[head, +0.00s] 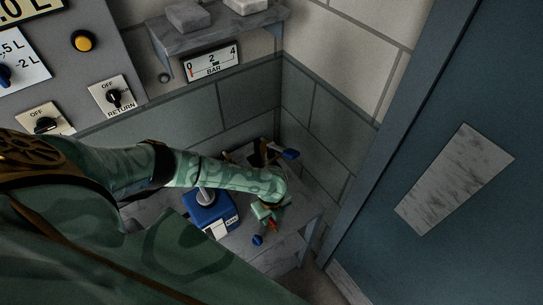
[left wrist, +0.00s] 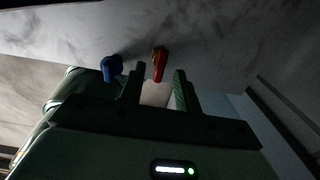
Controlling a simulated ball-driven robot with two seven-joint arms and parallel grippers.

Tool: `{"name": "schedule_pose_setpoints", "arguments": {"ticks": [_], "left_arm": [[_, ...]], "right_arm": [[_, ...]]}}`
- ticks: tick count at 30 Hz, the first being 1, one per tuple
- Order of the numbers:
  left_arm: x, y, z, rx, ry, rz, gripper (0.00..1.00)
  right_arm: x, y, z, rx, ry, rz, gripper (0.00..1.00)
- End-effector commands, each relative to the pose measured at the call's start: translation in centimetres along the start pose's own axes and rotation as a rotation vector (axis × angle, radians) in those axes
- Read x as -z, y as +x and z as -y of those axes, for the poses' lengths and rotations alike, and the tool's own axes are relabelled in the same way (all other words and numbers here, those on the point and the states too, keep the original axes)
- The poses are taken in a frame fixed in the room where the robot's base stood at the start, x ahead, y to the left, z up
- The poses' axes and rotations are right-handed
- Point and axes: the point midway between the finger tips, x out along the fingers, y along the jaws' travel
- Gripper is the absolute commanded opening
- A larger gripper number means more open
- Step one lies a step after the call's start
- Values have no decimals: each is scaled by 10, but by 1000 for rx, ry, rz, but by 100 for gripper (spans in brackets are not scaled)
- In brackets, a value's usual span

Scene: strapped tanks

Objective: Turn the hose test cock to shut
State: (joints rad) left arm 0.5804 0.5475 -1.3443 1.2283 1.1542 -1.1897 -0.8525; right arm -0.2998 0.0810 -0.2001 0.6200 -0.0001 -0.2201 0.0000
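My left gripper (head: 268,213) reaches down over the grey bench in the corner. In the left wrist view its two fingers (left wrist: 157,88) stand apart, with a pale piece showing between them. A small red-orange handle (left wrist: 159,63) is just beyond the fingertips, roughly in line with the gap; I see no finger closed on it. It shows as a small red bit (head: 273,225) in the head view. A blue handle (left wrist: 111,67) is left of the fingers; a blue knob (head: 257,240) shows near the bench's front. No label tells which is the hose test cock. My right gripper is not in view.
A blue canister (head: 206,212) with a white label stands left of the gripper. Another blue handle (head: 290,154) is behind it. A panel with OFF/RETURN switch (head: 113,97) and a BAR gauge (head: 211,62) are on the left. A blue door (head: 410,120) is on the right.

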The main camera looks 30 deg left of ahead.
Motion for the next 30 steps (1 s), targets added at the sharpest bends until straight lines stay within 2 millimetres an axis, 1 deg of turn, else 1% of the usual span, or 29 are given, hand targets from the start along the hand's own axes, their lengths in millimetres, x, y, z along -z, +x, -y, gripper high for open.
{"name": "schedule_pose_setpoints", "arguments": {"ticks": [1, 9, 12, 15, 18, 21, 30], "left_arm": [[0, -14, 1, 3, 1, 0, 33], [0, -89, 1, 4, 2, 0, 33], [0, -112, 1, 3, 2, 0, 33], [0, -130, 1, 3, 1, 0, 33], [0, -141, 0, 2, 1, 0, 33], [0, -146, 0, 1, 0, 0, 33], [0, -147, 0, 1, 1, 0, 33]], "right_arm": [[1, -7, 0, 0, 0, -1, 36], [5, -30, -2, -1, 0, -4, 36], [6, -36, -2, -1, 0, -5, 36], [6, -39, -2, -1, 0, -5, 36], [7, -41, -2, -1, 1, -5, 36], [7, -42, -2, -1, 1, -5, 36], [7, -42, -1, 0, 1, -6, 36]]}}
